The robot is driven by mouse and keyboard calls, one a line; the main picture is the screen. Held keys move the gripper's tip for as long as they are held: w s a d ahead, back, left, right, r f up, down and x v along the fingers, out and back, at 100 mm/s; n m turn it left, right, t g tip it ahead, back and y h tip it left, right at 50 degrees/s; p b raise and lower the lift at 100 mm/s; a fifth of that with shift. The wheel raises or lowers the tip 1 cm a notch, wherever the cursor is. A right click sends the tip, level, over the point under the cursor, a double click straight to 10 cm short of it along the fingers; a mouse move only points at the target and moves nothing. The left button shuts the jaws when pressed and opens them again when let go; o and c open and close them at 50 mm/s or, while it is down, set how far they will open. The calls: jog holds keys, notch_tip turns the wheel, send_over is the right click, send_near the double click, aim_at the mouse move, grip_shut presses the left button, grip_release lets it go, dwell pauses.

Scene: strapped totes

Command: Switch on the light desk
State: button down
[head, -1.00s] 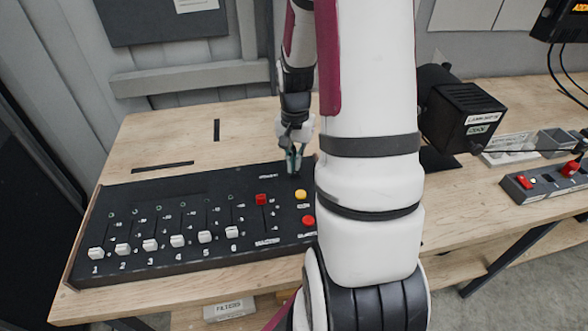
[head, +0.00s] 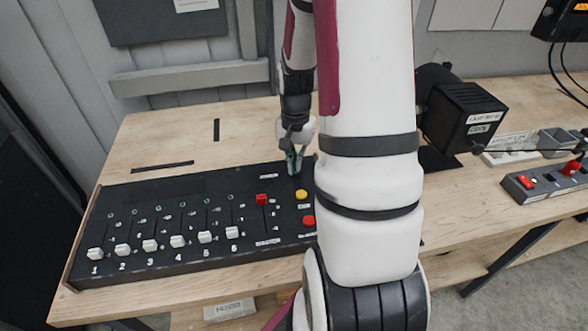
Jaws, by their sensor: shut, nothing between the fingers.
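The light desk (head: 150,195) is a black console lying on the wooden table. It has a row of white faders numbered 1 to 6, all near the lower end of their slots. A red fader (head: 261,199) sits high in its slot to their right. A yellow button (head: 302,195) and a red button (head: 308,221) are at the right side. My gripper (head: 294,172) is shut and empty, pointing down over the desk's upper right part, just above the yellow button in the picture. Contact with the desk cannot be told. My arm hides the desk's right end.
A black lamp-like box (head: 465,118) stands on the table (head: 240,128) to the right of my arm. A grey control box (head: 548,182) with red knobs is at the far right. Bare table lies behind the desk, with black tape strips.

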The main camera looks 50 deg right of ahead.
aim_at(295, 173)
jog(key=shift+f+b, duration=0.3)
jog(key=shift+f, duration=0.45)
dwell(0.3)
jog(key=shift+r, duration=0.1)
jog(key=shift+r+p, duration=1.65)
jog(key=shift+r, duration=1.75)
